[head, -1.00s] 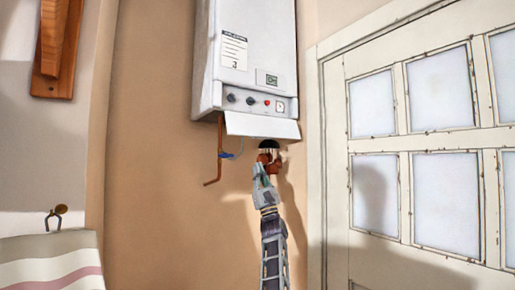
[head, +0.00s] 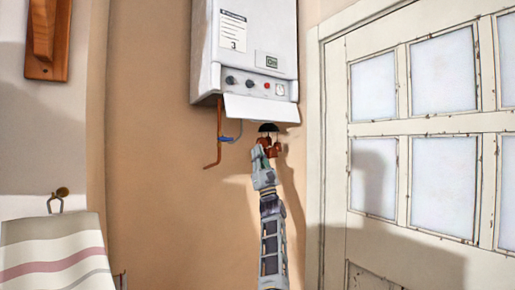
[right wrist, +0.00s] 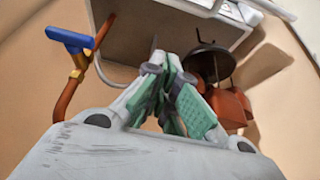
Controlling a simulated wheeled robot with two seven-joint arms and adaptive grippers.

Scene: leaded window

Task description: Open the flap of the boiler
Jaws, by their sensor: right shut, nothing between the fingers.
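The white boiler (head: 258,38) hangs on the tan wall in the head view. Its flap (head: 261,108) at the bottom front is swung down and tilts outward, and the control strip with knobs (head: 250,84) shows above it. My right gripper (head: 261,149) is below the flap, apart from it, reaching up from below. In the right wrist view its fingers (right wrist: 172,72) are closed together with nothing between them, under the boiler's dark underside (right wrist: 140,35). The edge of the flap (right wrist: 185,4) may be the pale strip at the top there. My left gripper is out of view.
A copper pipe (head: 216,140) with a blue valve handle (right wrist: 70,40) hangs left of my right gripper. A black cup on copper-coloured fittings (right wrist: 228,100) is close on its right. A paned door (head: 420,150) stands right; a striped cloth (head: 52,250) hangs lower left.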

